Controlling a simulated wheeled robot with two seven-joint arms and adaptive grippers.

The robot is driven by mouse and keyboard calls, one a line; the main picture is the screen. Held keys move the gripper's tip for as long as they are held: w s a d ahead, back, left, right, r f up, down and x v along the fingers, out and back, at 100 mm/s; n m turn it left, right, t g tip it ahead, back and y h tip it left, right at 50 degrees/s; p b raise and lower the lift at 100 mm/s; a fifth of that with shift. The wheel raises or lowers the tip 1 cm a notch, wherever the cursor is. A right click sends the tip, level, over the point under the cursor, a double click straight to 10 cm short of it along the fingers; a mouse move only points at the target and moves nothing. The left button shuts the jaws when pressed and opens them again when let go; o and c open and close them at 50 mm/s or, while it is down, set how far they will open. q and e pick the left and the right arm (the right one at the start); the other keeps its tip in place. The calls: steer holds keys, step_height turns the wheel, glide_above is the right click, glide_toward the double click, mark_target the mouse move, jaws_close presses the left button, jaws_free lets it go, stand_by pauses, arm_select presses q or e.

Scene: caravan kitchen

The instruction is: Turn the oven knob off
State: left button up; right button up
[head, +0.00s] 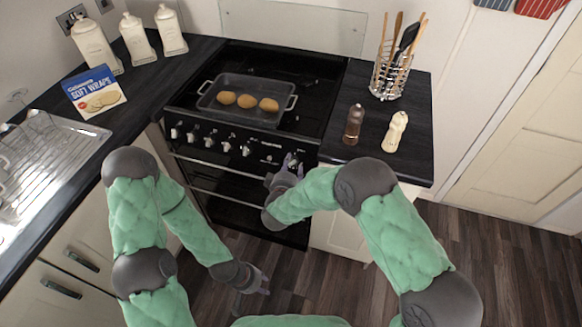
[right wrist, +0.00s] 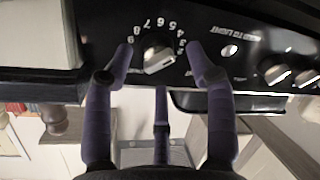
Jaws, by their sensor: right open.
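The oven (head: 200,163) has a black front panel with a row of silver knobs. In the right wrist view one knob (right wrist: 158,56) has a ring of white numerals around it; its exact setting is unclear. My right gripper (head: 287,163) is at the right end of the panel, its fingers open. In the right wrist view the fingertips of this gripper (right wrist: 163,48) are on either side of that knob, with gaps visible between them and it. My left gripper (head: 252,290) hangs low before the oven, its fingers apart and empty, away from the knobs.
A roasting tray (head: 245,115) with three brown pieces of food sits on the hob. A pepper mill (head: 353,125), a cream mill (head: 395,132) and a utensil holder (head: 389,78) stand on the right counter. The wooden floor (head: 480,255) at right is clear.

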steer(key=shift+x, duration=0.9)
steer(key=shift+r, duration=0.1)
steer(key=c, duration=1.1)
